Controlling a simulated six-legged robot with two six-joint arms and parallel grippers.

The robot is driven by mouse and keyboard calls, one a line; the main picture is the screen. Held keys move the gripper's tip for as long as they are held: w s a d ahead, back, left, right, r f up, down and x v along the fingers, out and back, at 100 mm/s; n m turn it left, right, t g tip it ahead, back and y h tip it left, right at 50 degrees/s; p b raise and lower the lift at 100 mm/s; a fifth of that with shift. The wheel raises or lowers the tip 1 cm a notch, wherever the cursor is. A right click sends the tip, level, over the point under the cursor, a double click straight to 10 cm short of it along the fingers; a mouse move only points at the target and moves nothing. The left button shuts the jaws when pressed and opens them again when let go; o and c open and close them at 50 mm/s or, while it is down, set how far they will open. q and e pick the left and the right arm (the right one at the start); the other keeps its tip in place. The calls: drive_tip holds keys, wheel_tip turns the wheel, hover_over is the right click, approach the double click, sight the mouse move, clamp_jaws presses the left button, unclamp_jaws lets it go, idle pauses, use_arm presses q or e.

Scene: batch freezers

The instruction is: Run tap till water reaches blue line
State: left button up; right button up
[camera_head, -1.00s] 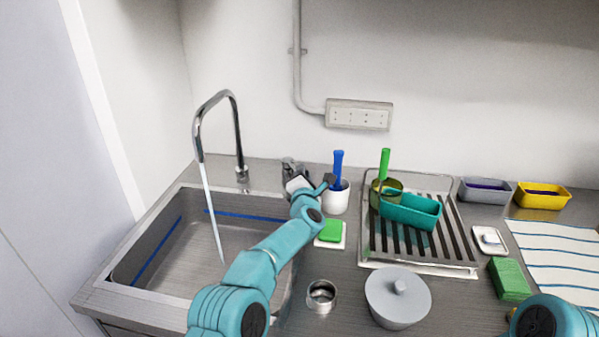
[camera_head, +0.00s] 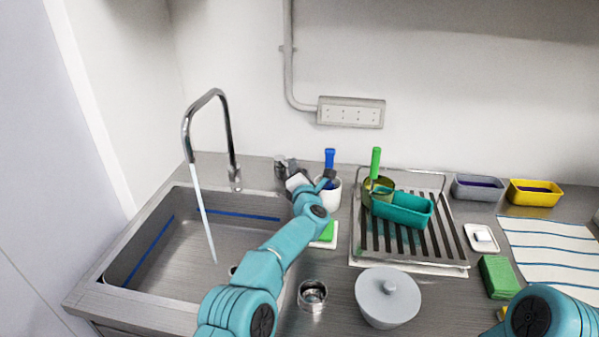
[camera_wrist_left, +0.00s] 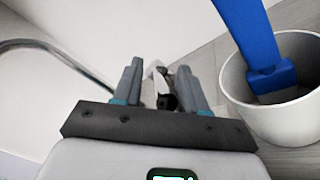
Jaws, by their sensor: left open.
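The chrome tap (camera_head: 230,135) stands at the back of the steel sink (camera_head: 85,295), and a stream of water (camera_head: 203,215) runs from its spout into the basin. A blue line (camera_head: 148,250) runs along the sink's inner walls and shows above the basin floor. The water's surface level is hard to tell. The tap's control (camera_head: 281,168) stands right of the spout. My left gripper (camera_head: 310,180) is open close beside it; in the left wrist view, a small metal and black part (camera_wrist_left: 160,88) shows between the fingers. My right gripper is out of view.
A white cup (camera_head: 329,194) with a blue-handled brush (camera_head: 329,158) stands close right of my left gripper. A drying rack (camera_head: 453,262) holds a teal container (camera_head: 403,210). A metal cup (camera_head: 312,295) and a grey lidded pot (camera_head: 387,298) stand in front.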

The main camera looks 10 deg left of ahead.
use_arm(q)
drive_tip(key=shift+d+f, duration=0.1)
drive_tip(key=shift+s+d+f+b, duration=0.1)
drive_tip(key=shift+s+d+b, duration=0.05)
drive_tip(key=shift+s+b, duration=0.55)
drive_tip(key=b+v, duration=0.4)
drive_tip(key=v, duration=1.1)
drive_tip(key=shift+b, duration=0.35)
idle(5.3)
